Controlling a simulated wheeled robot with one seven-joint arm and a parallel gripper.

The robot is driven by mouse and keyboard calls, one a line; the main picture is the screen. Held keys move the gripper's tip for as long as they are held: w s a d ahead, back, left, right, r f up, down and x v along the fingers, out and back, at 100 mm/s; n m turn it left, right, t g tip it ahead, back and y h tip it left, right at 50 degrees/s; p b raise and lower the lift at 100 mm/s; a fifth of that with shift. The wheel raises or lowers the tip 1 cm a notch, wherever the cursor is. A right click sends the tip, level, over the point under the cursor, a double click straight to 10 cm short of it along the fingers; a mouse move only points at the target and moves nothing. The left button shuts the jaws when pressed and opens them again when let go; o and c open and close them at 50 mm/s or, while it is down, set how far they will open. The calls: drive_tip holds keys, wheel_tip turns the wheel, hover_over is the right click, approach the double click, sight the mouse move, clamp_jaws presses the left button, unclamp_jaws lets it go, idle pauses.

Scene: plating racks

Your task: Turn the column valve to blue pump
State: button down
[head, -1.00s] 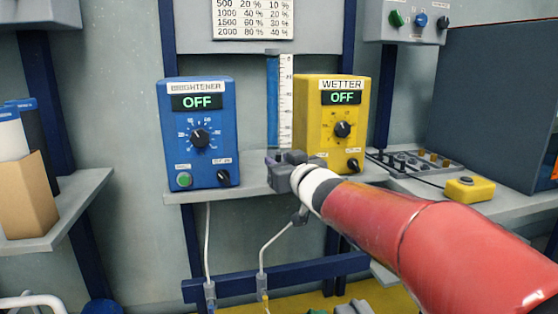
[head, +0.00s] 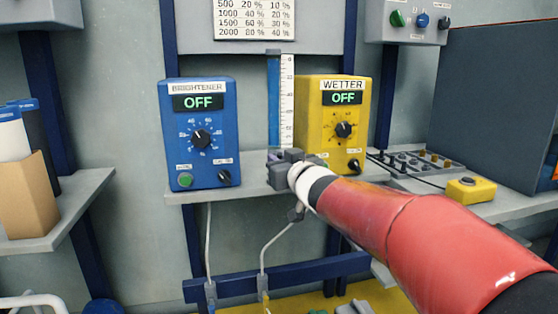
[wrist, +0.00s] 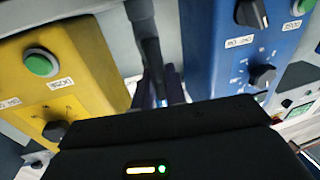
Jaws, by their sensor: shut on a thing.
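A clear graduated column (head: 287,105) with blue liquid beside its scale stands between the blue pump (head: 200,167), labelled BRIGHTENER, and the yellow pump (head: 327,140), labelled WETTER. Both displays read OFF. My gripper (head: 279,160) is at the foot of the column, between the pumps. It is shut on the column valve, which is mostly hidden behind the gripper; its handle direction cannot be told. In the wrist view the dark fingers (wrist: 160,88) reach into the gap, with the yellow pump (wrist: 75,85) on the left and the blue pump (wrist: 230,60) on the right.
The pumps stand on a grey shelf (head: 255,190) with thin tubes hanging below. A yellow box with a button (head: 470,190) sits on the right shelf, near a tray of small parts (head: 415,163). A cardboard box (head: 28,200) is at the left.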

drive_tip(key=shift+d, duration=0.1)
drive_tip(key=shift+w+d+m+p, duration=0.15)
drive_tip(key=shift+m+p, duration=0.1)
drive_tip(key=shift+m, duration=0.25)
drive_tip(key=shift+s+d+m+p, duration=0.1)
drive_tip(key=shift+m+p, duration=0.1)
drive_tip(key=shift+m, duration=0.3)
drive_tip(key=shift+w+d+f+m+t+h+b, duration=0.1)
drive_tip(key=shift+d+f+m+t+h+b, duration=0.25)
drive_tip(key=shift+m, duration=1.4)
drive_tip(key=shift+w+d+f+m+t+h+b, duration=0.15)
drive_tip(key=shift+d+f+m+t, duration=0.25)
drive_tip(key=shift+m, duration=1.4)
drive_tip(key=shift+w+d+f+m+t+h+b, duration=0.1)
drive_tip(key=shift+d+f+m+t+b, duration=0.25)
drive_tip(key=shift+m, duration=1.4)
drive_tip(key=c, duration=1.5)
unclamp_jaws()
drive_tip(key=shift+r, duration=0.1)
